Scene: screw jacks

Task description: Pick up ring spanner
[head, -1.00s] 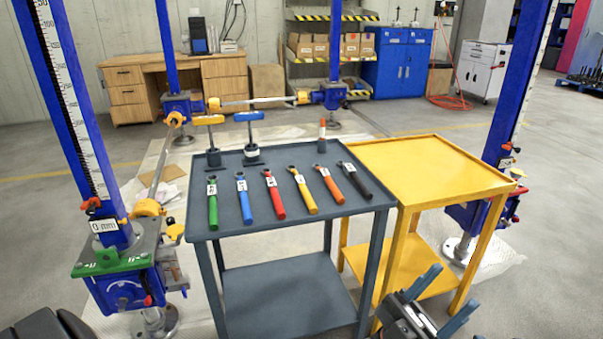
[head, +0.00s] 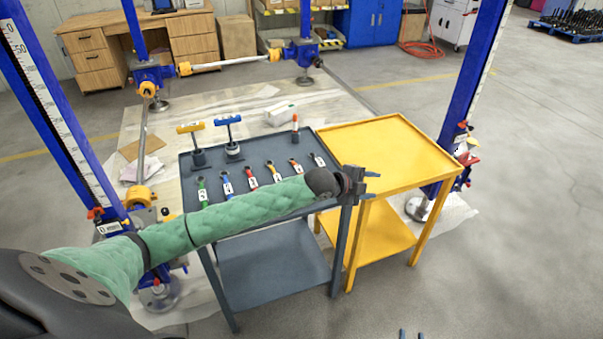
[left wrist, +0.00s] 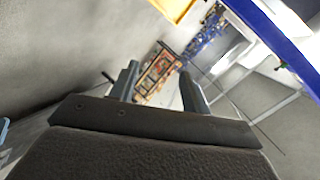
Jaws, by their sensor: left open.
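Several spanners lie in a row on the grey cart (head: 188,170): green (head: 203,193), blue (head: 227,185), red (head: 251,178), yellow (head: 277,174), orange (head: 296,166) and black (head: 318,160). Their ring heads and white labels show, but my left arm covers most of the handles. My left gripper (head: 371,185) is open and empty, in front of the grey cart's right corner and the yellow cart. In the left wrist view its two fingers (left wrist: 158,90) stand apart with nothing between them. My right gripper (head: 412,334) shows only as two separated fingertips at the bottom edge.
The yellow cart (head: 385,135) stands against the grey cart's right side, its top empty. Two T-handled tools (head: 195,145) and a red-tipped piece (head: 295,128) stand at the grey cart's back. Blue jack columns (head: 470,90) flank the carts.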

